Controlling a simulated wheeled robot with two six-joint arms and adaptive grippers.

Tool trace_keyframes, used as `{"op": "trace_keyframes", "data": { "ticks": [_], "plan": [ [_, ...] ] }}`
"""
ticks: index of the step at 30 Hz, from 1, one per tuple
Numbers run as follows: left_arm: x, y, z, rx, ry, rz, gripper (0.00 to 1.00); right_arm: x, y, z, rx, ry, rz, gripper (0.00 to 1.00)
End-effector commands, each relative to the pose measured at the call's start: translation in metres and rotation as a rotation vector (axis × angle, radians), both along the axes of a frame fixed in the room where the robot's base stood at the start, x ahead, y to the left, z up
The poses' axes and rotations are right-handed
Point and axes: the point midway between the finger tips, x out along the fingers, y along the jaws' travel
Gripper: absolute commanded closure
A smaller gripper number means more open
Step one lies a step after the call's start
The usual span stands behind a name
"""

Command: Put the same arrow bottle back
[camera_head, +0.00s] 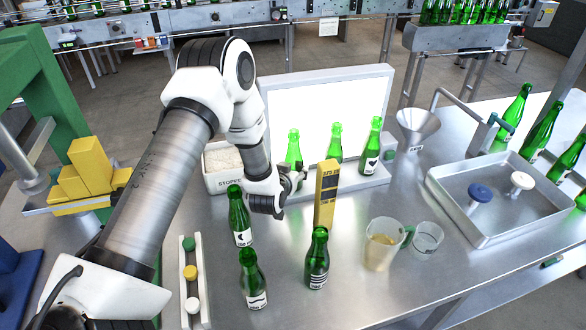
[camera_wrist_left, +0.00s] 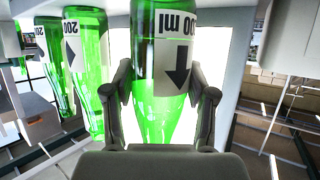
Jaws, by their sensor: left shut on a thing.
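My left gripper (camera_head: 291,180) is shut on a green bottle (camera_head: 294,146) in front of the left part of the bright panel. In the left wrist view the fingers (camera_wrist_left: 160,105) close on both sides of this bottle (camera_wrist_left: 150,50), whose white label shows a black arrow pointing down in that picture. Its lower part is hidden by the gripper in the head view, so I cannot tell whether it rests on the ledge. A middle bottle (camera_head: 335,146) and a right bottle (camera_head: 371,150) stand before the panel. My right gripper is not in view.
Three green bottles (camera_head: 240,217) (camera_head: 252,282) (camera_head: 317,262) stand on the near table. A yellow block (camera_head: 326,190), a pitcher (camera_head: 381,246) and a small cup (camera_head: 428,237) are close by. A metal tray (camera_head: 455,203) and funnel (camera_head: 416,122) are at the right.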

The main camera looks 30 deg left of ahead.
Motion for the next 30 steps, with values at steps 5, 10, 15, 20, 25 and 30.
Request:
{"op": "trace_keyframes", "data": {
  "ticks": [5, 10, 15, 20, 25, 30],
  "plan": [
    [0.000, 0.000, -0.002, 0.000, 0.000, 0.000, 0.19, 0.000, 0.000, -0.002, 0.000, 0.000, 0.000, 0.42],
    [0.000, 0.000, -0.002, 0.000, 0.001, 0.000, 0.19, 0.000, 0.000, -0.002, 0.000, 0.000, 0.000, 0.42],
    [0.000, 0.000, 0.004, 0.000, 0.000, 0.000, 0.19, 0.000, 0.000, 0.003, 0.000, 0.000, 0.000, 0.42],
    [-0.023, -0.006, 0.008, -0.001, 0.002, 0.000, 0.19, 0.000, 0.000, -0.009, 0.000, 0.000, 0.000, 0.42],
    [-0.064, -0.018, 0.025, -0.003, 0.001, 0.001, 0.19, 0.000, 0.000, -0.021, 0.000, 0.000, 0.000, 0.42],
    [-0.096, -0.027, 0.040, -0.002, 0.001, 0.001, 0.19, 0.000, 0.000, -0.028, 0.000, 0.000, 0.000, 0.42]
  ]
}}
